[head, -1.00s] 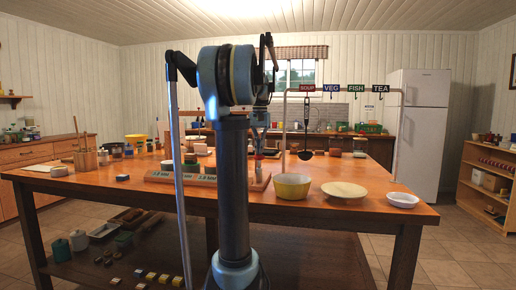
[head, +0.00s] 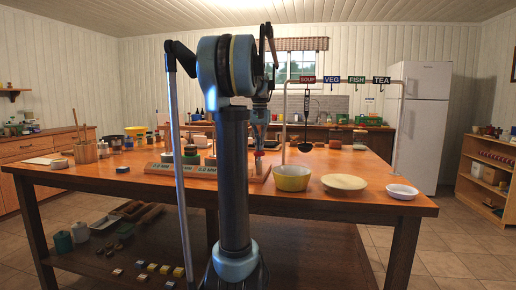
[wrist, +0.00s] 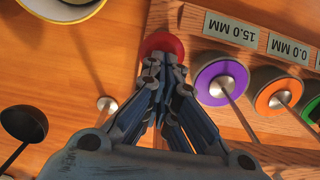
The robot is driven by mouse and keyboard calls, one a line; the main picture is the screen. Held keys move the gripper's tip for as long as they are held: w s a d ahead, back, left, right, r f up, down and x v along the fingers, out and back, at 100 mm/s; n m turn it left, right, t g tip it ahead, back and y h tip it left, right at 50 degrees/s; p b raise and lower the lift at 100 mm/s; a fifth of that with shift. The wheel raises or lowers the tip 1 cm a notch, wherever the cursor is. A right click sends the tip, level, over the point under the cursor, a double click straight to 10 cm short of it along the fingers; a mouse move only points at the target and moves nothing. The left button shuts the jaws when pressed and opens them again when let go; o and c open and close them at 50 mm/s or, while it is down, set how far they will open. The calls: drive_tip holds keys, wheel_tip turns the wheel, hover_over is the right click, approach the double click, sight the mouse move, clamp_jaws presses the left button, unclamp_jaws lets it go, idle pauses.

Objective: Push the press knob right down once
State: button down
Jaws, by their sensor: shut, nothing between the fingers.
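The press knob is a round red cap (wrist: 163,44) at the top centre of the wrist view, beside a wooden rack. In the head view a small red patch (head: 259,153) shows under my gripper. My gripper (wrist: 158,66) is shut and empty. Its fingertips overlap the near edge of the red cap in the wrist view; I cannot tell whether they touch it. The cap's stem and how far down it sits are hidden.
Purple (wrist: 221,83) and orange (wrist: 277,92) discs with metal pins stand right of the knob. A yellow bowl (head: 291,180), wooden plate (head: 343,182) and white dish (head: 402,191) lie to the right. A ladle (head: 305,146) hangs from a labelled rail (head: 396,107).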

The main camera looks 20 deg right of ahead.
wheel_tip(320, 180, up, 14)
drive_tip(key=shift+f, duration=0.2)
drive_tip(key=shift+w, duration=0.1)
idle(0.8)
drive_tip(key=s+a+f+n+t, duration=0.1)
drive_tip(key=s+a+f+n, duration=0.1)
drive_tip(key=s+a+f, duration=0.55)
drive_tip(key=s+a+f+n, duration=0.2)
drive_tip(key=s+a+f, duration=0.3)
drive_tip(key=a+f, duration=0.55)
drive_tip(key=s+a+f+n, duration=0.1)
drive_tip(key=s+a+f, duration=0.1)
drive_tip(key=s+f, duration=0.3)
drive_tip(key=s+a+f+n, duration=0.1)
drive_tip(key=s+a+f, duration=0.2)
drive_tip(key=f, duration=0.9)
drive_tip(key=s+a+f+n+t, duration=0.1)
drive_tip(key=s+a+f, duration=0.2)
drive_tip(key=s+f, duration=0.4)
drive_tip(key=shift+s+f, duration=0.15)
drive_tip(key=shift+f, duration=0.5)
drive_tip(key=shift+a, duration=0.1)
drive_tip(key=shift+w+f, duration=0.2)
drive_tip(key=shift+w, duration=0.25)
